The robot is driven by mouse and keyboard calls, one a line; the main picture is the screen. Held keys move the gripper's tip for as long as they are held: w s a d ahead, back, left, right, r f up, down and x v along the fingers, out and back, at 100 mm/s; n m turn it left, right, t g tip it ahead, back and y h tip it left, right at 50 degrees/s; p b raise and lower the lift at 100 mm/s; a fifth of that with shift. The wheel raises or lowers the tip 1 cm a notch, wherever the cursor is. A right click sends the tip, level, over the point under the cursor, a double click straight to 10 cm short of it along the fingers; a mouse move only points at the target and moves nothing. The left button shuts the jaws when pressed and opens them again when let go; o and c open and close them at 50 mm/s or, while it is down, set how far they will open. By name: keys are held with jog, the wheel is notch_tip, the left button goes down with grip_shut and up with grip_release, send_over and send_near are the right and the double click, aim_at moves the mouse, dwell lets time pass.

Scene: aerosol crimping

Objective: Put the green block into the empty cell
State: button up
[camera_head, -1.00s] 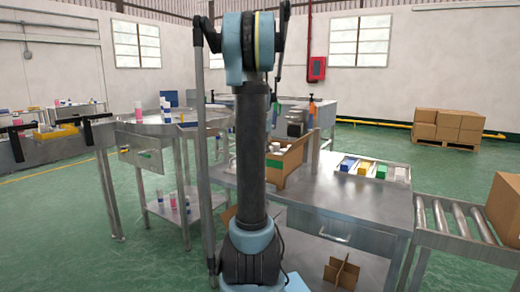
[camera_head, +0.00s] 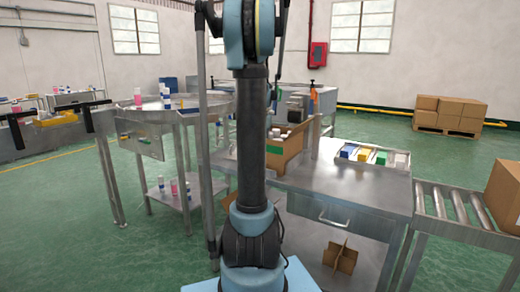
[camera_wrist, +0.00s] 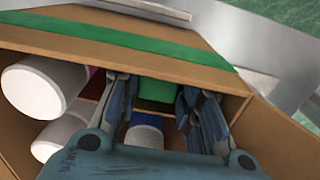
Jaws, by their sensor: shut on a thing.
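In the wrist view my gripper (camera_wrist: 156,92) points down into an open cardboard box (camera_wrist: 175,68) with a green stripe on its wall. Its two fingers are shut on a green block (camera_wrist: 157,90), which shows between the fingertips inside the box. The block's lower part is hidden, and I cannot tell whether it touches the box floor. White-topped cans (camera_wrist: 35,88) stand in cells on the left, and a white and blue one (camera_wrist: 144,136) is just below the block. In the head view the box (camera_head: 290,146) stands on the steel table, and my arm hides my gripper.
A tray (camera_head: 400,165) with blue, yellow, green and white pieces lies on the table (camera_head: 340,185), right of the box. A roller conveyor (camera_head: 460,215) adjoins on the right. Another steel table (camera_head: 150,120) with bottles stands left. The table's front right is clear.

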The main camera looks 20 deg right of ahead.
dwell(0.3)
jog(key=o, duration=1.1)
jog(key=shift+r, duration=0.1)
notch_tip(320, 180, up, 12)
jog(key=shift+f, duration=0.1)
